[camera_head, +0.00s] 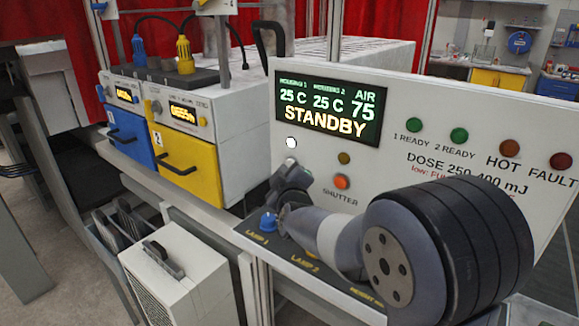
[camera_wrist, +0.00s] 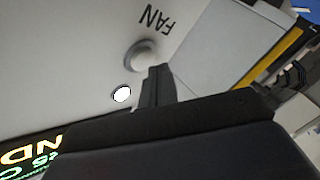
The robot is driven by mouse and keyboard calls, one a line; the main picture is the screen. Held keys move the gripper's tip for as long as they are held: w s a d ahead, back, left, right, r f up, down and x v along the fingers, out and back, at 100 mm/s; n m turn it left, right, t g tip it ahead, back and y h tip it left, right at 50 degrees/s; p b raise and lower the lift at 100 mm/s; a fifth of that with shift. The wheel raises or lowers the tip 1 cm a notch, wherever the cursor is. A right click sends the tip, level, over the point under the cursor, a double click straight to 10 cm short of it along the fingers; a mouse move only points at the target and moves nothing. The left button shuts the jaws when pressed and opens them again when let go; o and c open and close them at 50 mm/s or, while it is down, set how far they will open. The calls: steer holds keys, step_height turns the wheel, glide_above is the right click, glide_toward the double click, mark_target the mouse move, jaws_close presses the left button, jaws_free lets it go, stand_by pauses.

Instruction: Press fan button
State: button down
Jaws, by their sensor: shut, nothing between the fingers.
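The fan button is a round, pale grey knob (camera_wrist: 141,55) below the FAN lettering on the white control panel (camera_wrist: 80,60) in the wrist view. A small lit white lamp (camera_wrist: 122,94) is beside it; the lamp also shows in the head view (camera_head: 291,143). My gripper (camera_wrist: 160,70) is shut and empty, its fingertips close to the button. I cannot tell whether they touch it. In the head view my gripper (camera_head: 289,167) is in front of the panel just under the white lamp, and the button and its label are mostly hidden behind it.
An orange shutter button (camera_head: 342,181) and a small amber lamp (camera_head: 344,158) are to the right of my gripper. The display (camera_head: 328,107) above reads STANDBY. A blue lamp knob (camera_head: 268,221) stands on the ledge below. Yellow (camera_head: 185,160) and blue (camera_head: 128,138) units are at left.

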steer(key=shift+w+d, duration=0.1)
steer(key=shift+w, duration=0.1)
steer(key=shift+w+d+b, duration=0.3)
stand_by(0.8)
steer(key=shift+s+a+p, duration=0.35)
steer(key=shift+s+a, duration=0.15)
steer(key=shift+s, duration=0.15)
steer(key=shift+a, duration=0.1)
steer(key=s+a+p, duration=0.1)
steer(key=s, duration=0.1)
steer(key=s+a+p, duration=0.1)
steer(key=s+a, duration=0.1)
stand_by(0.5)
stand_by(0.5)
